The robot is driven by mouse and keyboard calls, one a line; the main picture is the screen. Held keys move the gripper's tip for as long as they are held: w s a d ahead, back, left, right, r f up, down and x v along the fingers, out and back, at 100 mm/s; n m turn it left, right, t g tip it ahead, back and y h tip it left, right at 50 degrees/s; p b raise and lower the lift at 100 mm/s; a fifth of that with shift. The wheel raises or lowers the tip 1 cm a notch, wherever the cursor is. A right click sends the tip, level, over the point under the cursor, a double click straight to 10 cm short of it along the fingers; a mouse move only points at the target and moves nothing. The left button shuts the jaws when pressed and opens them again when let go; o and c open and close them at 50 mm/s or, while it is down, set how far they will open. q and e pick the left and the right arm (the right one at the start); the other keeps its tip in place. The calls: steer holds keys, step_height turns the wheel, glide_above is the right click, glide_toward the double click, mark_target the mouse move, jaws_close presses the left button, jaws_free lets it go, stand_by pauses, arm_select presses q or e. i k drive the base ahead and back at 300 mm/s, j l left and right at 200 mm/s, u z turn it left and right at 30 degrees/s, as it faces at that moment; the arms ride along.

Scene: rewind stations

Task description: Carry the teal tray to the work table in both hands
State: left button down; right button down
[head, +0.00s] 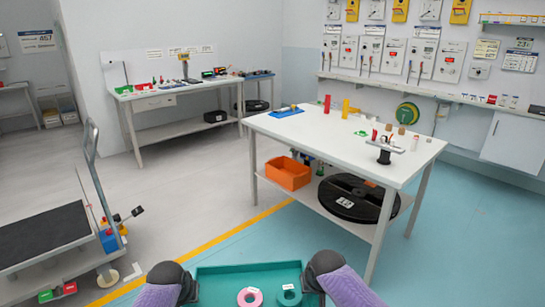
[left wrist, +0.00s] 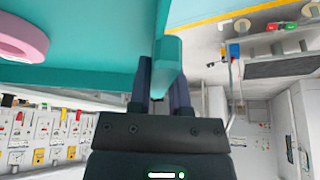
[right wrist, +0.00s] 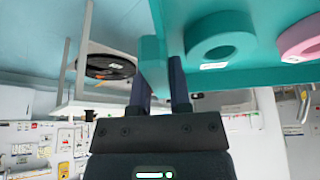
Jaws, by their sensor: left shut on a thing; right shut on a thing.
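The teal tray (head: 225,279) is at the bottom centre of the head view, held in front of me above the floor. A pink ring (head: 249,297) and a teal ring (head: 288,295) lie in it. My left gripper (left wrist: 165,82) is shut on the tray's left edge. My right gripper (right wrist: 160,85) is shut on its right edge. In the head view both hands sit at the tray's sides and their fingertips are hidden. The white work table (head: 335,135) stands ahead, right of centre, apart from the tray.
The table holds a blue mat (head: 286,112), a red cylinder (head: 327,104) and small parts. Its lower shelf holds an orange bin (head: 288,174) and a black reel (head: 355,198). A cart (head: 45,240) stands at left. A bench (head: 180,92) stands behind. Floor between is clear.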

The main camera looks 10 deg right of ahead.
mark_target(333, 128)
steer(key=i, duration=0.85)
steer(key=i+l, duration=0.15)
steer(key=i, duration=1.5)
steer(key=i+z, duration=0.2)
steer(key=i, duration=0.3)
steer(key=i+z, duration=0.2)
steer(key=i, duration=0.3)
steer(key=i+j+z, duration=0.2)
steer(key=i, duration=0.25)
steer(key=i+z, duration=0.6)
steer(key=z, duration=0.2)
steer(key=i+j+z, duration=0.2)
steer(key=z, duration=0.2)
steer(key=i, duration=0.1)
